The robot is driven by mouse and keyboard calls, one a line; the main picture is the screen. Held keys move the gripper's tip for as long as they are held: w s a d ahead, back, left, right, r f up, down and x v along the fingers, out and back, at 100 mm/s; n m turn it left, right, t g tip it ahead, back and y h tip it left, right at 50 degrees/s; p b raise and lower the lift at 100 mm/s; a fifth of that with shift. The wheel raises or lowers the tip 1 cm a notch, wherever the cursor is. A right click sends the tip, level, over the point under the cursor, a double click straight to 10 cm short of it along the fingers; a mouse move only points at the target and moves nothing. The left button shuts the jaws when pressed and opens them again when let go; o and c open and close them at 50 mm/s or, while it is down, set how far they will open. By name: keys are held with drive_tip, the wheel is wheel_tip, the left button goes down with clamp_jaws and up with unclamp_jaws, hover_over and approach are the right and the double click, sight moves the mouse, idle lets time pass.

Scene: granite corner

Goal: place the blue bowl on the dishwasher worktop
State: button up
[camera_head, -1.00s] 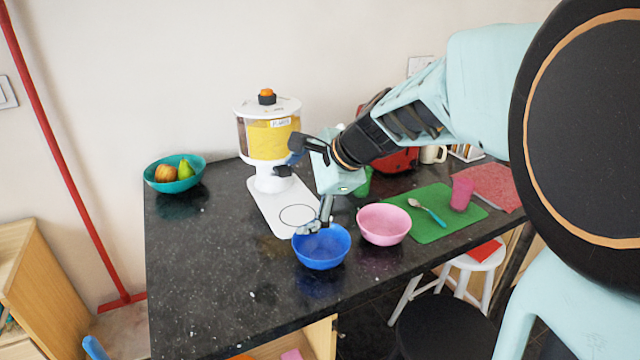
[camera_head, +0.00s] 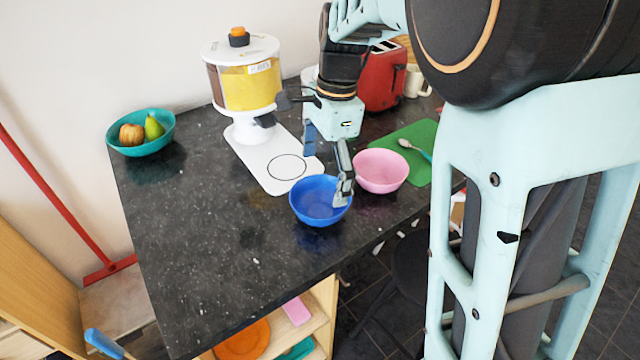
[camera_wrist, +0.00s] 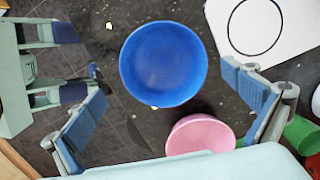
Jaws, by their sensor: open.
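The blue bowl (camera_head: 309,211) stands upright and empty on the dark granite counter (camera_head: 190,245), near its front edge. In the wrist view the blue bowl (camera_wrist: 163,63) shows between my two spread fingers, seen from above. My gripper (camera_head: 329,172) is open and points down over the bowl. One finger overlaps the bowl's right rim in the head view; I cannot tell whether it touches. My gripper also shows in the wrist view (camera_wrist: 161,72), with nothing held. I cannot make out a dishwasher in these frames.
A pink bowl (camera_head: 381,172) stands close to the right. A cereal dispenser (camera_head: 247,88) on a white base is behind. A teal fruit bowl (camera_head: 140,146) stands at the back left. A red toaster (camera_head: 384,80) and green mat (camera_head: 419,150) are at the right. The left counter is clear.

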sight(318, 212)
drive_tip(key=f, duration=0.6)
drive_tip(key=shift+w+a+f, duration=0.1)
drive_tip(key=shift+a+f, duration=0.15)
drive_tip(key=shift+f, duration=0.05)
drive_tip(key=c, duration=1.2)
drive_tip(key=shift+o, duration=0.2)
drive_tip(key=shift+r, duration=0.15)
